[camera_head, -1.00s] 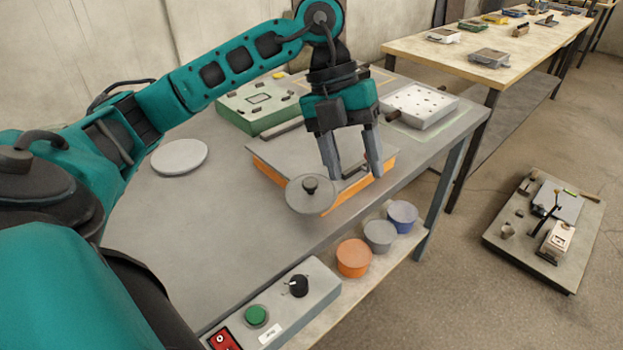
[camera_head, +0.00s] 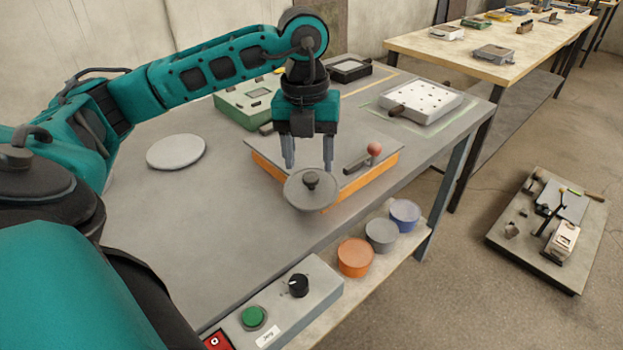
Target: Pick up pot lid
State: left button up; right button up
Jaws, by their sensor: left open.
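The pot lid (camera_head: 302,194) is a round grey disc with a dark knob (camera_head: 311,180) on top. It sits at the front edge of a grey and orange block on the table, and what is under it is hidden. My left gripper (camera_head: 308,166) is open, pointing down, with its fingertips just behind and above the knob as seen here. I cannot tell whether the fingers touch the lid. My right gripper does not show.
The orange-sided block (camera_head: 385,168) carries a red-knobbed handle (camera_head: 374,149). A white disc (camera_head: 176,151) lies left. A green box (camera_head: 240,112), black tray (camera_head: 350,69) and white perforated box (camera_head: 420,103) stand behind. A control box (camera_head: 285,300) is in front.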

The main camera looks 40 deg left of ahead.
aim_at(311, 175)
pick_arm(q)
jog(key=f, duration=0.3)
jog(key=shift+d+f, duration=0.2)
jog(key=shift+f, duration=0.1)
grip_shut()
